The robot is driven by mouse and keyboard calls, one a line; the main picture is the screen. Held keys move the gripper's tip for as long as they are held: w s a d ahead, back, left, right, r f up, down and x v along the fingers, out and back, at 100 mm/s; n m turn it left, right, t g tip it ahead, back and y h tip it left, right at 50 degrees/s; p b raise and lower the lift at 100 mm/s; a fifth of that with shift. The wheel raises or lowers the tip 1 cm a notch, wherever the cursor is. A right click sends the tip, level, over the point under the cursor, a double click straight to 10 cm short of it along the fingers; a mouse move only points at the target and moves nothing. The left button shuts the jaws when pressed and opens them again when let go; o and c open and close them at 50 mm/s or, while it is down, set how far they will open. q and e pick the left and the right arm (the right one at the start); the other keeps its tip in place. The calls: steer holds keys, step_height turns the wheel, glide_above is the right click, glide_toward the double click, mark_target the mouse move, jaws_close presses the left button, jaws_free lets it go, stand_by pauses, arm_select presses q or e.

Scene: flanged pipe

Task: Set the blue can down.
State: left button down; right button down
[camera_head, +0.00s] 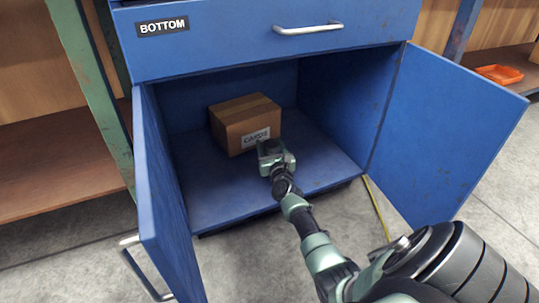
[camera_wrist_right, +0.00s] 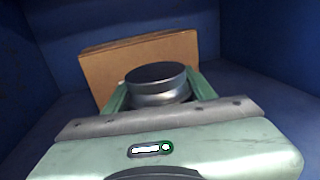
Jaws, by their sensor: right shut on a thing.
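My right gripper (camera_head: 271,151) is inside the open blue cabinet, low over its floor and in front of a cardboard box. In the right wrist view its two green fingers (camera_wrist_right: 158,93) are shut on a round can (camera_wrist_right: 157,74) with a dark flat top and a silvery side. The can looks upright; I cannot make out blue on it. In the head view the gripper mostly hides the can. I cannot tell whether its base touches the cabinet floor (camera_head: 222,196). My left gripper is not in view.
The cardboard box (camera_head: 232,127), labelled "CARDS", stands just behind the can; it also shows in the wrist view (camera_wrist_right: 105,70). Both cabinet doors, left (camera_head: 160,190) and right (camera_head: 440,130), stand open. The cabinet floor is bare to the left and right of the gripper.

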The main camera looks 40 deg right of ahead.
steer(key=shift+f+b, duration=0.35)
steer(key=shift+f, duration=0.55)
steer(key=shift+r, duration=0.15)
steer(key=c, duration=0.5)
jaws_free()
